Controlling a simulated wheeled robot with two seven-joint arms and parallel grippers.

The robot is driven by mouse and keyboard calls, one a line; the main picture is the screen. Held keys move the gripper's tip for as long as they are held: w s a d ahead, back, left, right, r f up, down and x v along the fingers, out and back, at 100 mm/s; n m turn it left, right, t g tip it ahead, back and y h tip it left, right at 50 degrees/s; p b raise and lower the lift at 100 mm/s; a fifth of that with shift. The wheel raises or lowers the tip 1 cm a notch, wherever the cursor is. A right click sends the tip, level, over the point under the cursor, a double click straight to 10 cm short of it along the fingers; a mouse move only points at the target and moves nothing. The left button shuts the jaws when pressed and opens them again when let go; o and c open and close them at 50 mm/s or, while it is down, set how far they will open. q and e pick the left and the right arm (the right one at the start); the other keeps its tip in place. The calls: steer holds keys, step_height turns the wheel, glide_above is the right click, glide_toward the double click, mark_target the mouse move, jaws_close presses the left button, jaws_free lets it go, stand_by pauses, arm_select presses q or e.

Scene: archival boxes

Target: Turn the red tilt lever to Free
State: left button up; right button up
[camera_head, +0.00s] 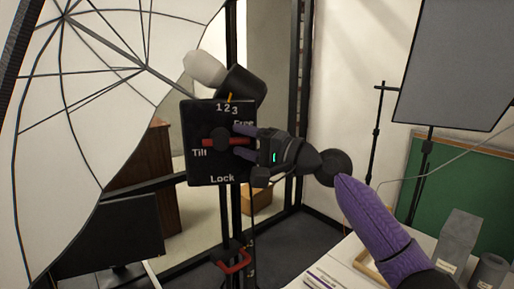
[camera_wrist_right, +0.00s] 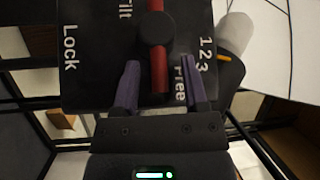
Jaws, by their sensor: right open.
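The red tilt lever (camera_head: 209,142) lies level across a round black hub on a black panel (camera_head: 200,171), with "Free" at upper right, "Lock" at the bottom and "Tilt" at left. My right gripper (camera_head: 242,142) comes in from the right with its purple fingers above and below the lever's right end. In the right wrist view, the lever (camera_wrist_right: 159,72) runs down between the open fingers of the gripper (camera_wrist_right: 161,84), with a gap on each side. It does not look gripped. My left gripper is out of view.
A white umbrella (camera_head: 80,110) fills the left. A pale-tipped black cylinder (camera_head: 242,84) sits above the panel. A second red handle (camera_head: 234,265) is lower on the stand. A dark monitor (camera_head: 110,240) stands at lower left, and a white table with grey blocks (camera_head: 457,240) at lower right.

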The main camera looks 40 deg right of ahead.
steer(key=b+v, duration=0.6)
steer(key=v, duration=0.3)
steer(key=shift+s+f, duration=0.1)
